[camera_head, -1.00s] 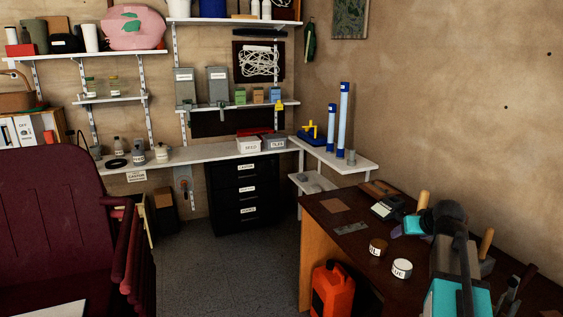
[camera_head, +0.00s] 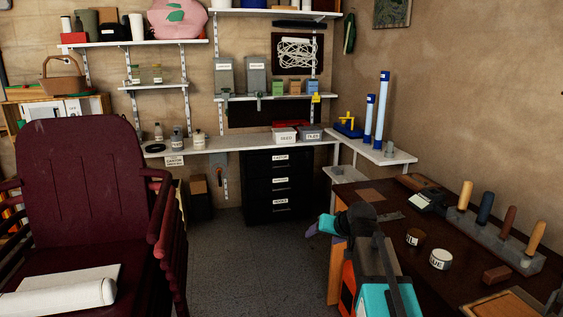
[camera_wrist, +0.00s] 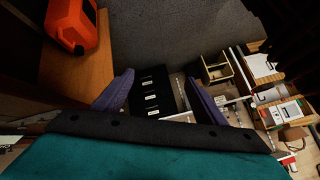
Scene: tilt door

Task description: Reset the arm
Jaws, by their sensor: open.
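My arm (camera_head: 382,268) reaches forward along the left edge of the dark desk at the lower right of the head view. My gripper (camera_head: 314,229) is at its far end, over the floor gap just left of the desk. In the wrist view my gripper (camera_wrist: 159,76) shows two purple fingers, spread apart, with nothing held between them. The black drawer cabinet (camera_wrist: 150,95) shows between the fingers, well beyond them; in the head view it stands under the back bench (camera_head: 277,187).
The dark desk (camera_head: 400,222) holds labelled jars (camera_head: 440,259) and a rack of handled tools (camera_head: 500,240). A maroon chair (camera_head: 85,190) is at left. Grey floor (camera_head: 240,265) lies open between chair and desk.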

